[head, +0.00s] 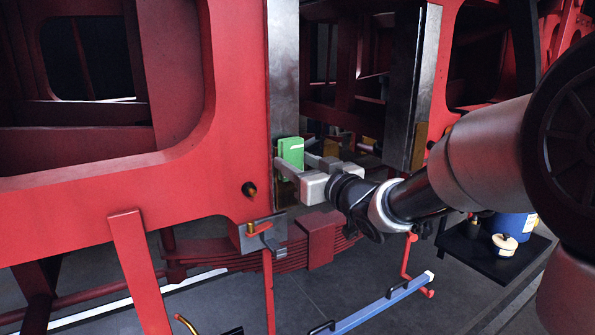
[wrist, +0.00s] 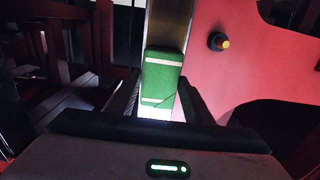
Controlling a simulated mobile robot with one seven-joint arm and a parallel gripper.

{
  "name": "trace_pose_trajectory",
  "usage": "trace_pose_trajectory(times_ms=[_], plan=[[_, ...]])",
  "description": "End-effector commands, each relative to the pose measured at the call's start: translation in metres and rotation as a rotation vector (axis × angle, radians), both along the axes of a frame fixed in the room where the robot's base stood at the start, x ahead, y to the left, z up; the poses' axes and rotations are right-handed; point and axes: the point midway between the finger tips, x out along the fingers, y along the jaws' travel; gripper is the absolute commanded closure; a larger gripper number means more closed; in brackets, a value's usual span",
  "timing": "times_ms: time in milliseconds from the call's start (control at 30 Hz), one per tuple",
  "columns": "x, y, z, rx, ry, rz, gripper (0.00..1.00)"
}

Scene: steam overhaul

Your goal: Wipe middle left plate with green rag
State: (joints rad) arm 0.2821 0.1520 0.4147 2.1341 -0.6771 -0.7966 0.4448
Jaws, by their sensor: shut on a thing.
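The green rag (head: 291,151) is a block-like pad with pale stripes. My gripper (head: 299,166) is shut on it, one finger at each side. The rag is at the lower part of the upright grey metal plate (head: 284,70) on the left side of the frame opening. In the wrist view the rag (wrist: 162,80) lies over the plate (wrist: 168,25), between the two fingers. It appears to be against the plate's face, but I cannot tell whether it touches. The rag hides part of the plate.
Red frame walls (head: 235,90) border the plate on the left. Another upright metal plate (head: 425,85) stands right of the opening. A dark bolt (head: 249,189) sticks out below left of the rag. A dark tray (head: 490,250) with a blue can (head: 514,226) is at lower right.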

Motion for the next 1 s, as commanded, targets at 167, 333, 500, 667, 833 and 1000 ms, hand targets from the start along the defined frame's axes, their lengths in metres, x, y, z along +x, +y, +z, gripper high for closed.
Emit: trace_pose_trajectory(times_ms=[167, 333, 500, 667, 833, 1000], plan=[[-0.001, 0.0, 0.018, -0.001, -0.006, 0.001, 0.72], [-0.001, 0.0, 0.026, -0.001, -0.004, 0.001, 0.72], [0.001, 0.002, 0.025, -0.001, -0.001, 0.002, 0.72], [0.001, 0.001, 0.016, -0.001, -0.001, 0.001, 0.72], [0.0, 0.001, 0.0, -0.001, 0.001, 0.001, 0.72], [0.0, 0.0, -0.014, -0.001, 0.001, 0.001, 0.72]])
